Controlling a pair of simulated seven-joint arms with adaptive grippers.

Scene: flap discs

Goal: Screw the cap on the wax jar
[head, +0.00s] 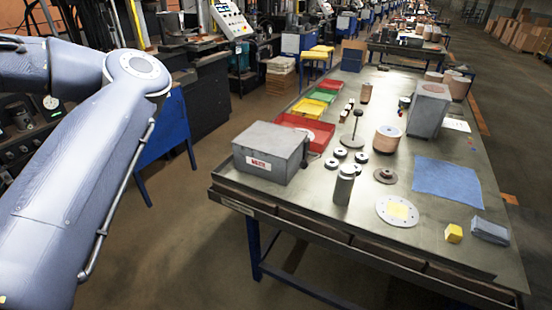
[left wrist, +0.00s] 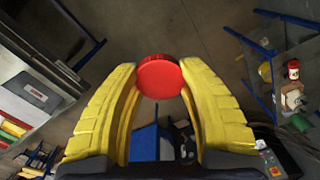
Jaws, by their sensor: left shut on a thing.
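A round red cap (left wrist: 160,77) is held between the yellow fingertips of my left gripper (left wrist: 158,80) in the left wrist view. The gripper is shut on it, away from the table and above the floor. In the head view my left arm comes in from the left, but its gripper is out of frame. I cannot tell for certain which thing is the wax jar. A grey cylindrical container (head: 344,186) stands upright near the front edge of the table. My right gripper is not in view.
The long metal table (head: 300,215) holds a grey lidded box (head: 270,150), coloured trays (head: 315,133), several dark discs, a blue cloth (head: 446,180) and a yellow block (head: 454,233). In the left wrist view, a shelf with small items stands at the right.

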